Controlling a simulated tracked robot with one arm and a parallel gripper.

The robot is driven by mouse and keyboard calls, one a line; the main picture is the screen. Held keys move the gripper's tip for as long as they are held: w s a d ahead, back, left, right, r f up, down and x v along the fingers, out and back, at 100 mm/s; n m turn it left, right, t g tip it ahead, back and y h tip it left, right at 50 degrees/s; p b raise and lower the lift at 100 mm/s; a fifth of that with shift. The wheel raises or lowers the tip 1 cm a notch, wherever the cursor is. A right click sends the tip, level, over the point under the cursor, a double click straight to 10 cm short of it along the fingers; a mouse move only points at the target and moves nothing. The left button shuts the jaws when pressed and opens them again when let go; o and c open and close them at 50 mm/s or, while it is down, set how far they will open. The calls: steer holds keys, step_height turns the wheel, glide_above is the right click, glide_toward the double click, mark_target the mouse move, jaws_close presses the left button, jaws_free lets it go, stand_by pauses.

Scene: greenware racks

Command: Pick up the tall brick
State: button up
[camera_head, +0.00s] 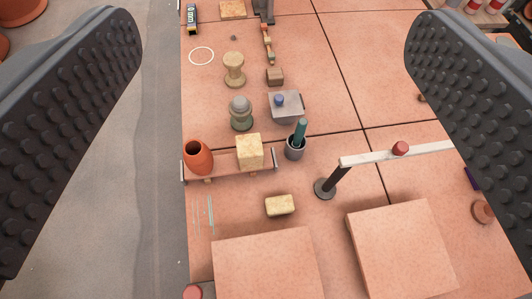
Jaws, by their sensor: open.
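The tall brick (249,152) is most likely the pale yellow, speckled block standing upright on a narrow reddish-brown rack board (226,168), left of the middle of the view. An orange-red vase (199,158) stands to its left on the same board. A grey cup with a green rod-like object (296,146) stands close to its right. My gripper (274,40) is open, with its dark studded fingers wide apart at the left and right edges of the view. Nothing is between the pads, and the tall block lies beyond them, untouched.
A small, low yellow block (280,205) lies nearer on the tiles. Two large pinkish slabs (402,250) fill the near side. A pale bar (428,152) on a dark stand carries a red piece. A grey-green lidded jar (241,114) and grey box (285,106) stand behind.

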mark_target(255, 157)
steer(key=w+d+f, duration=0.1)
steer(key=w+f, duration=0.2)
steer(key=f, duration=0.6)
steer(key=w+d+f+n+g+y+b, duration=0.1)
steer(key=w+f, duration=0.3)
steer(key=f, duration=0.4)
steer(key=w+d+f, duration=0.1)
steer(key=w+f, duration=0.2)
steer(key=f, duration=0.6)
steer(key=a+f+y+b, duration=0.2)
steer(key=a+f, duration=0.1)
steer(key=f, duration=1.6)
steer(key=shift+n, duration=0.4)
steer(key=x, duration=0.8)
steer(key=shift+w+d+r+b, duration=0.1)
steer(key=shift+w+b, duration=0.15)
steer(key=shift+b, duration=0.15)
steer(key=shift+a+b+x, duration=0.2)
steer(key=shift+b+x, duration=0.15)
steer(key=shift+x, duration=0.75)
steer(key=shift+a+b+x, duration=0.2)
steer(key=shift+b+x, duration=0.15)
steer(key=shift+x, duration=0.75)
steer(key=shift+w+a, duration=0.1)
steer(key=shift+w, duration=0.4)
steer(key=c, duration=1.3)
steer(key=shift+o, duration=0.2)
